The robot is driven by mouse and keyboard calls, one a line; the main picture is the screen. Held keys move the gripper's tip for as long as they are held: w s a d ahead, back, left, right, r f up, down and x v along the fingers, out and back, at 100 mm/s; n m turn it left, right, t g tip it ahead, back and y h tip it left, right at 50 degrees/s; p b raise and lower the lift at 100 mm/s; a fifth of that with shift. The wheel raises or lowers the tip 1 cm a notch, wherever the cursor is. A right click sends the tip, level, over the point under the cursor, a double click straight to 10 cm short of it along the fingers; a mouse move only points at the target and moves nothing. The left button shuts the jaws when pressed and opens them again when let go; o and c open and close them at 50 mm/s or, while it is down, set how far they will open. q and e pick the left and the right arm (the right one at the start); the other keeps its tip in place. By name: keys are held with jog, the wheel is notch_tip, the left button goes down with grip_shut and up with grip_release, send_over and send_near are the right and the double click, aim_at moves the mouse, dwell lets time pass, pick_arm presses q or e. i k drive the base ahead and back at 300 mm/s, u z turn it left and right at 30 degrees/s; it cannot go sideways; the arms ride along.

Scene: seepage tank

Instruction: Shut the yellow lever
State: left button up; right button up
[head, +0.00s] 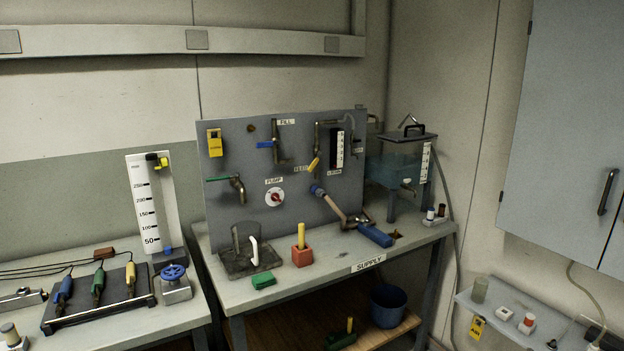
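Another small yellow handle (162,163) is at the top of the white scale column (150,200) on the left bench. Neither of my grippers shows in the head view.
A blue lever (264,144), a green lever (217,179) and a red-and-white PUMP dial (274,197) are on the panel. A yellow stick (301,236) stands in a red block (301,257) on the bench. A water tank (396,170) stands right of the panel.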

aim_at(315, 162)
jog(key=u, duration=0.25)
jog(key=k, duration=0.1)
jog(key=z, duration=0.75)
jog(key=i, duration=1.25)
jog(key=z, duration=0.25)
